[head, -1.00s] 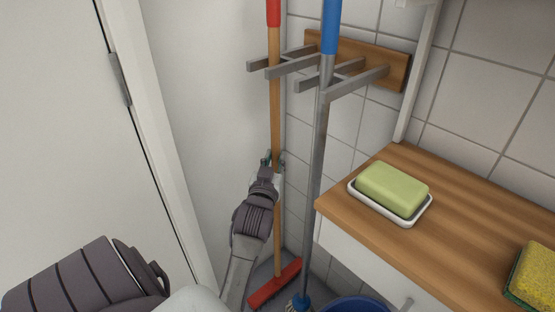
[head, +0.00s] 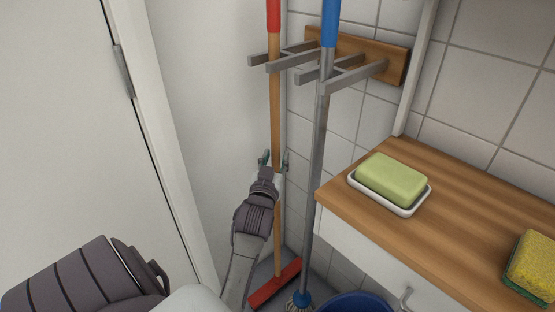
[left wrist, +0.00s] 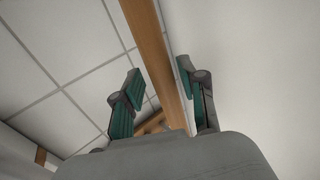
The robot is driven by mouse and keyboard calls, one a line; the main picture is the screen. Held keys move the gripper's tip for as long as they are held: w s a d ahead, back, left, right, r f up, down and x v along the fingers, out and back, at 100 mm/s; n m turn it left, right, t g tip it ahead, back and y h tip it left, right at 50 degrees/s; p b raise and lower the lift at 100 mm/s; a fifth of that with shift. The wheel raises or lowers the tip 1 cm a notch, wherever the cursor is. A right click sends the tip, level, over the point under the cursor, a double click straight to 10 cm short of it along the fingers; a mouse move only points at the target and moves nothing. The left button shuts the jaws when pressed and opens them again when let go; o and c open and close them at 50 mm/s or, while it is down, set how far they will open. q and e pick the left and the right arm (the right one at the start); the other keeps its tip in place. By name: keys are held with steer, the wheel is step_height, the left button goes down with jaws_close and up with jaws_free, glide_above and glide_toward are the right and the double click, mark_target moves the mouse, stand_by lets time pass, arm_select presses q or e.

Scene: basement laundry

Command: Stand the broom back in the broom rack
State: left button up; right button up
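The broom has a wooden handle (head: 275,112), a red grip at the top and a red head (head: 275,284) low on the floor. It stands nearly upright, its handle between the two left prongs of the broom rack (head: 357,55), a wooden board with grey prongs on the tiled wall. My left gripper (head: 273,162) is open, its fingers apart on either side of the handle below the rack. In the left wrist view the handle (left wrist: 152,50) runs between the spread green-padded fingers (left wrist: 155,85), with gaps visible. My right gripper is not in view.
A mop with a blue grip (head: 330,22) and grey pole stands in the right slot, close beside the broom. A blue bucket (head: 355,303) is below. A wooden counter (head: 460,205) with soap (head: 392,178) and a sponge (head: 533,265) is at right. A white door (head: 65,130) is at left.

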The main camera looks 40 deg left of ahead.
mark_target(275, 126)
arm_select(q)
steer(key=shift+o, duration=0.4)
steer(key=shift+f, duration=0.15)
step_height(275, 126, up, 10)
steer(key=shift+d+r, duration=0.1)
steer(key=shift+r, duration=0.1)
stand_by(0.4)
